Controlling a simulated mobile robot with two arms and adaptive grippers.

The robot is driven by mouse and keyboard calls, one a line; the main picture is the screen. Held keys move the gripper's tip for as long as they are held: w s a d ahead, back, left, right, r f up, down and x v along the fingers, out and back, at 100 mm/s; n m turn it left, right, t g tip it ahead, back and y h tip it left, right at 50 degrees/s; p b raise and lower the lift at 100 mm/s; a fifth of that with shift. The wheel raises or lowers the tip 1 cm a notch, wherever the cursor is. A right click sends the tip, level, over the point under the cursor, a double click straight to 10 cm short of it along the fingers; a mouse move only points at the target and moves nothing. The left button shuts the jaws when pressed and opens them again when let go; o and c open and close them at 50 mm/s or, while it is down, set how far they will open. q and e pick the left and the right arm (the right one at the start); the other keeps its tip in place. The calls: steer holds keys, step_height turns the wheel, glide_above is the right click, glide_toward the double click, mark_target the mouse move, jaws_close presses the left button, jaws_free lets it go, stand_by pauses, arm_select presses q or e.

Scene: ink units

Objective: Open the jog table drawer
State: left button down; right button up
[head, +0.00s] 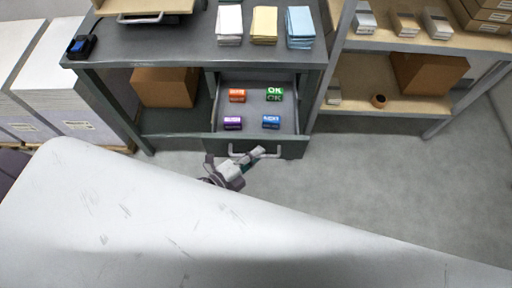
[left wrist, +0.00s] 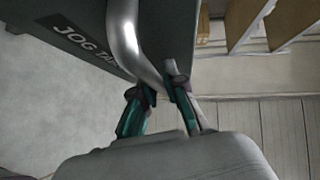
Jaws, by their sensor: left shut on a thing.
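The jog table drawer (head: 258,146) is pulled out from the grey table (head: 150,60), and its inside shows from above. My left gripper (head: 255,157) is at the drawer front, shut on the silver handle (head: 237,153). In the left wrist view the fingers (left wrist: 157,92) close around the curved handle (left wrist: 124,35), beside the lettered drawer front (left wrist: 75,35). My right gripper is not in view.
Paper stacks in white (head: 229,25), yellow (head: 264,25) and blue (head: 299,27) lie on the tabletop. A cardboard box (head: 165,87) sits on the table's lower shelf. A shelf rack (head: 400,103) stands at the right. The floor (head: 400,190) at the right is clear.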

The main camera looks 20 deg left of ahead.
arm_select(q)
steer(key=c, duration=1.2)
jaws_free()
steer(key=v, duration=1.2)
